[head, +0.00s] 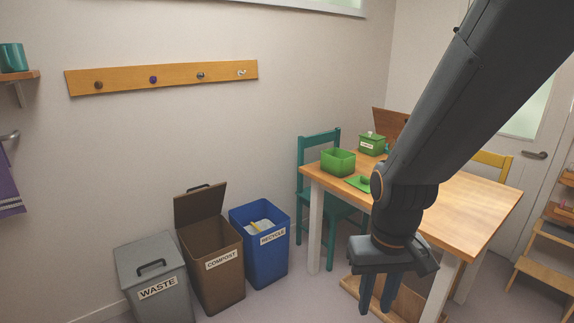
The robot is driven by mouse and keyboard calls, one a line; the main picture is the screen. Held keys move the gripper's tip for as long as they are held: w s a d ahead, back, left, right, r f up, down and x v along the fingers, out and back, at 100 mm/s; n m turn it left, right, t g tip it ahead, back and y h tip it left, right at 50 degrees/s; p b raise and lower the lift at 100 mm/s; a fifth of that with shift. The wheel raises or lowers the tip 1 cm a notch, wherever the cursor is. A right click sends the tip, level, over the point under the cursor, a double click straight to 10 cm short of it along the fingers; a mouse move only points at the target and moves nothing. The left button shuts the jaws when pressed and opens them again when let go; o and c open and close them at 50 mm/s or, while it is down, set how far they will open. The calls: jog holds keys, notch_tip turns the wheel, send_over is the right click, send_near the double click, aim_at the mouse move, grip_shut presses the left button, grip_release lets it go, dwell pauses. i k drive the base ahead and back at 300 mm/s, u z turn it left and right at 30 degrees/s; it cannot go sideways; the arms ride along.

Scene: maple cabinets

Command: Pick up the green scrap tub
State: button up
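An open, square green tub (338,163) stands upright on the left end of the wooden table. A second green tub (371,145), with a white label and something pale on top, stands behind it to the right; its label is too small to read. I cannot tell by label which is the scrap tub. A flat green piece (357,183) lies in front of the open tub, partly hidden by my arm. My gripper (379,292) points down in front of the table, below its top and apart from both tubs. Its fingers are apart with nothing seen between them.
The table (465,205) has bare room on its right. A teal chair (303,190) stands at its left, a yellow chair (492,162) behind. A grey waste bin (155,285), open brown compost bin (213,275) and blue recycle bin (265,255) line the wall.

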aim_at(340, 163)
jog(key=u, duration=0.1)
jog(key=i, duration=2.6)
